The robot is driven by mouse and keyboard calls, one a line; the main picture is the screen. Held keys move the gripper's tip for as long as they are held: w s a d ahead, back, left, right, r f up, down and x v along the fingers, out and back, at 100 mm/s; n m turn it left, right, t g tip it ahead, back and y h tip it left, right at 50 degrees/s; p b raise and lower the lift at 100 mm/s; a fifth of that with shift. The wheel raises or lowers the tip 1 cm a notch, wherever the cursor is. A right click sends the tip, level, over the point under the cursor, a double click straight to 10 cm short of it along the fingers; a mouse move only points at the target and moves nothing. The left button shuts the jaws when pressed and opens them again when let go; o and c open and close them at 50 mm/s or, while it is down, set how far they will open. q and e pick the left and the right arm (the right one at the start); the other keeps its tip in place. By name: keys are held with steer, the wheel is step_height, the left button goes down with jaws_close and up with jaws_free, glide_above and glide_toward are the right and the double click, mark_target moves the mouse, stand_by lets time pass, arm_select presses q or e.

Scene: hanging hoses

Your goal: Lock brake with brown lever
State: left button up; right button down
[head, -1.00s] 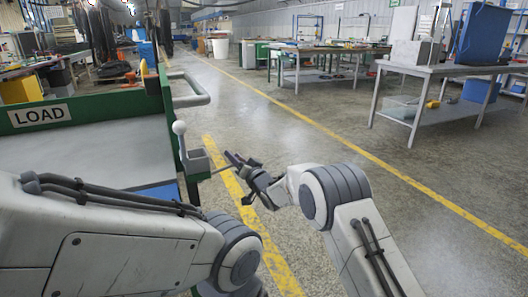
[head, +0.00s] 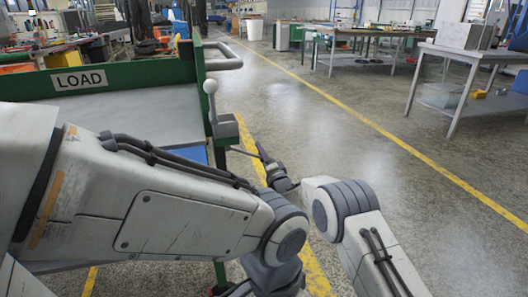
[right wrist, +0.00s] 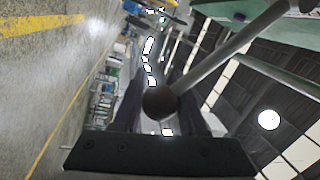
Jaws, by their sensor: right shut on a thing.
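The brown lever shows in the right wrist view as a grey rod with a dark brown ball knob (right wrist: 160,103). The knob sits between the two dark fingers of my right gripper (right wrist: 158,112). In the head view, the lever's thin rod (head: 241,151) juts right from the side of the green cart (head: 150,72) toward my right gripper (head: 262,157). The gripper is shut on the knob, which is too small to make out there. My left gripper is out of view.
The cart has a LOAD sign, a grey top and a handle rail (head: 222,55) on its right side. A yellow floor line (head: 249,150) runs beside it. Open floor (head: 340,120) lies to the right. Workbenches (head: 375,38) stand farther back.

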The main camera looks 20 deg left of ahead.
steer(key=shift+f, duration=0.15)
stand_by(0.3)
steer(key=shift+c, duration=2.3)
jaws_free()
steer(key=shift+a, duration=0.1)
steer(key=p+v, duration=0.3)
steer(key=v, duration=0.7)
steer(key=shift+s, duration=0.1)
